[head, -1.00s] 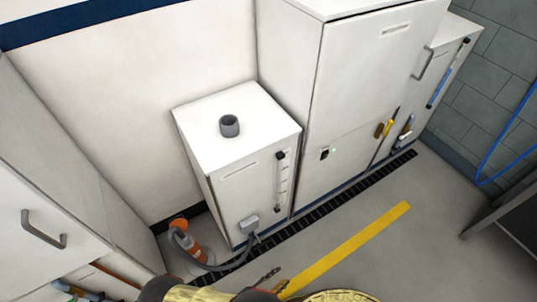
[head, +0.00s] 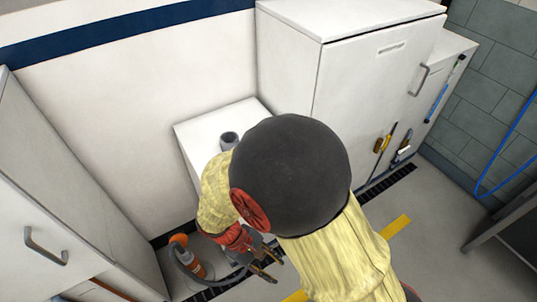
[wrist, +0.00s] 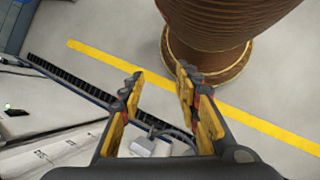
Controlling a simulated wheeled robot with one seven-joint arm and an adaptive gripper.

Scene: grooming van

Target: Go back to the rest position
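My gripper (head: 270,268) shows at the lower middle of the head view, beyond the large dark joint of my raised arm. It points down and to the right, in front of the low white cabinet. In the wrist view its two yellow-and-black fingers (wrist: 160,80) stand apart with only floor between their tips. It is open and holds nothing. My arm hides most of the low white cabinet's front in the head view.
The low white cabinet (head: 190,135) carries a grey cup-like piece (head: 228,140). An orange bottle-like object with a hose (head: 190,262) stands beside it. A grey connector box (wrist: 150,148) is below my fingers. A tall white cabinet (head: 350,100) stands behind; open floor (head: 440,235) lies right.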

